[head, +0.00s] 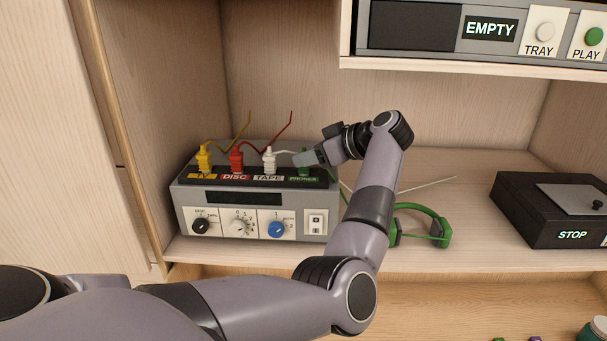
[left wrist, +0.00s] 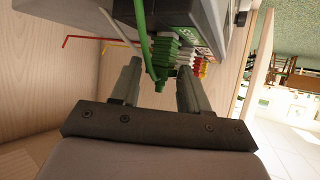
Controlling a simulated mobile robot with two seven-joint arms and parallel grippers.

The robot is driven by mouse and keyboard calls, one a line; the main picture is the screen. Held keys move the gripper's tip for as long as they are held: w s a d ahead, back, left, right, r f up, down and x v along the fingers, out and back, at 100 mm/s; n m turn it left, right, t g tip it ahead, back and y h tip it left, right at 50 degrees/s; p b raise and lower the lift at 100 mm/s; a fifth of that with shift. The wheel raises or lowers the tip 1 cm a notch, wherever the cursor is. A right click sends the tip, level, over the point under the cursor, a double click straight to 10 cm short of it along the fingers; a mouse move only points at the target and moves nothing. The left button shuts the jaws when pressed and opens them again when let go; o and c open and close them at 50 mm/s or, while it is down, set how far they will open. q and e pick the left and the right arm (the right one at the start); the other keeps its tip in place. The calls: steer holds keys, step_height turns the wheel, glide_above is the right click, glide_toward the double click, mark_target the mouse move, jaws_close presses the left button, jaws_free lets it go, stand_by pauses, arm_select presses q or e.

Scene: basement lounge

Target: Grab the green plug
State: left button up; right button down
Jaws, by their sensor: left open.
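The green plug (head: 304,158) stands in the rightmost socket, labelled PHONES, on top of the grey amplifier (head: 255,189). In the head view it is partly hidden by my left gripper (head: 308,158), which reaches it from the right. In the left wrist view the ribbed green plug (left wrist: 164,52) shows just beyond and between the fingertips of my left gripper (left wrist: 158,78), with a green cable hanging from it toward the camera. The jaws are open, one finger on each side. I cannot tell whether either finger touches the plug. My right gripper is not in view.
White (head: 269,160), red (head: 237,161) and yellow (head: 204,159) plugs stand in a row left of the green one. Green headphones (head: 440,232) lie on the shelf beneath my forearm. A black box (head: 545,215) marked STOP stands at right, and an upper unit (head: 480,28) overhangs the shelf.

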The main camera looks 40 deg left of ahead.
arm_select(q)
steer(key=b+x, duration=0.1)
steer(key=x, duration=0.2)
steer(key=shift+s+f, duration=0.1)
steer(key=shift+f, duration=0.05)
steer(key=shift+a+f, duration=0.1)
steer(key=shift+a, duration=0.35)
steer(key=c, duration=0.8)
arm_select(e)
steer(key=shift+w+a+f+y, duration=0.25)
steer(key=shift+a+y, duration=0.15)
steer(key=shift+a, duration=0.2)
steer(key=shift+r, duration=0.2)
